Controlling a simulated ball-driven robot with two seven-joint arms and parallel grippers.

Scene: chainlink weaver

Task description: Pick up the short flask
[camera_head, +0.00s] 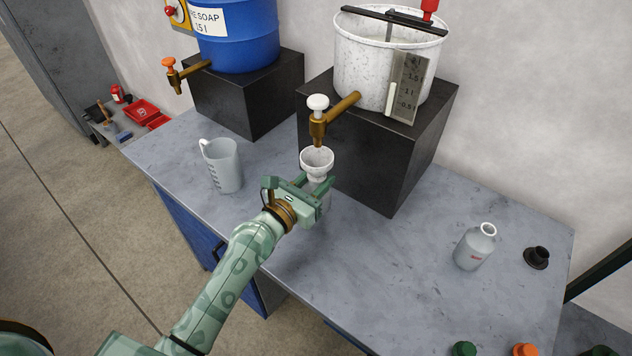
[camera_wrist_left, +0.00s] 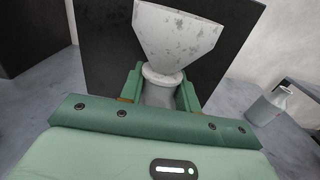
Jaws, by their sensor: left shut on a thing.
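My left gripper (camera_head: 317,190) is shut around a pale grey flask (camera_head: 323,203) below the tap of the white drum. A white funnel (camera_head: 317,160) sits in the flask's mouth. In the left wrist view, the flask's neck (camera_wrist_left: 160,78) shows between the green fingers, with the funnel (camera_wrist_left: 178,35) above it. The fingers hide most of the flask, and I cannot tell if its base touches the bench. My right gripper is out of view.
A brass tap (camera_head: 335,112) with a white knob hangs just above the funnel. The white drum (camera_head: 375,70) stands on a black block (camera_head: 365,160). A measuring jug (camera_head: 223,165) stands left. A black cap (camera_head: 537,257) lies far right. The bench's middle is clear.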

